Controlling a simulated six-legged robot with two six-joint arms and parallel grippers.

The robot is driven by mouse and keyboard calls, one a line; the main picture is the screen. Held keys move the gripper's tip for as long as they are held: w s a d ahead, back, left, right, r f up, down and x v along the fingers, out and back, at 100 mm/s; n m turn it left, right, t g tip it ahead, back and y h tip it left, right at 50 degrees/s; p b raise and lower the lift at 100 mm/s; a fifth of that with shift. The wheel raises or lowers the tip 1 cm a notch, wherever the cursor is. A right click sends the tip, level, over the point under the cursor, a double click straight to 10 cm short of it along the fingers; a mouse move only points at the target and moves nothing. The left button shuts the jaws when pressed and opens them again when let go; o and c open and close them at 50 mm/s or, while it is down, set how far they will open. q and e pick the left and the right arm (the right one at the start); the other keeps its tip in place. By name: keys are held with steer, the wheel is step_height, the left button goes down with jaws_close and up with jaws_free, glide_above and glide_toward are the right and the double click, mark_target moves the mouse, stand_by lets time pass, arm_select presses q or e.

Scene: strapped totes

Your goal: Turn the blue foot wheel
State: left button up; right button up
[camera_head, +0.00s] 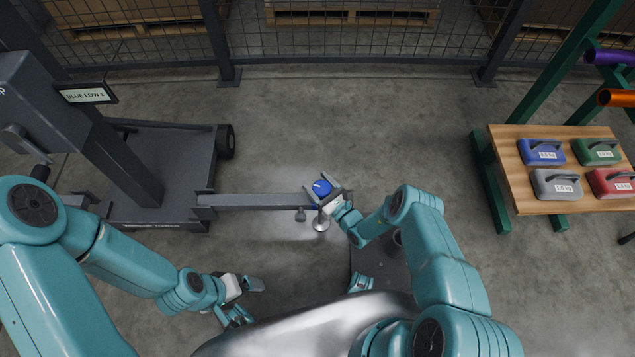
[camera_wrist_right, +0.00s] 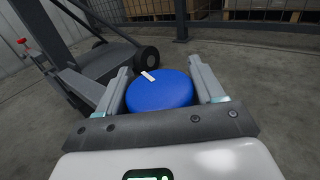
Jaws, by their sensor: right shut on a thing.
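The blue foot wheel (camera_head: 322,188) sits on top of the far end of a grey outrigger bar (camera_head: 262,201), with a round metal foot (camera_head: 321,223) below it. My right gripper (camera_head: 326,185) is at the wheel, with a finger on either side of it. In the right wrist view the blue wheel (camera_wrist_right: 160,90) lies between the two fingers (camera_wrist_right: 162,85) and has a white mark near its top edge. The right gripper is shut on the wheel. My left gripper (camera_head: 249,302) is low at the bottom, away from the wheel, with its fingers apart and nothing between them.
A grey wheeled base (camera_head: 170,165) with a post and a sign reading "BLUE LOW 1" (camera_head: 86,94) stands at left. A wooden bench (camera_head: 520,180) with several coloured weights stands at right. Mesh fencing (camera_head: 350,45) runs along the back. The floor between is clear.

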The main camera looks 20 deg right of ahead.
steer(key=m+t+h, duration=0.1)
steer(key=m+h, duration=0.1)
steer(key=h, duration=0.1)
steer(key=shift+h+p, duration=0.3)
steer(key=shift+p, duration=0.05)
steer(key=shift+d+m+h, duration=0.15)
steer(key=shift+m+h, duration=0.5)
steer(key=shift+h, duration=0.25)
steer(key=shift+d+m+h, duration=0.15)
steer(key=shift+m+h, duration=0.5)
steer(key=shift+h, duration=0.25)
steer(key=shift+h, duration=0.3)
steer(key=o, duration=1)
steer(key=shift+c, duration=0.2)
steer(key=shift+s+d, duration=0.1)
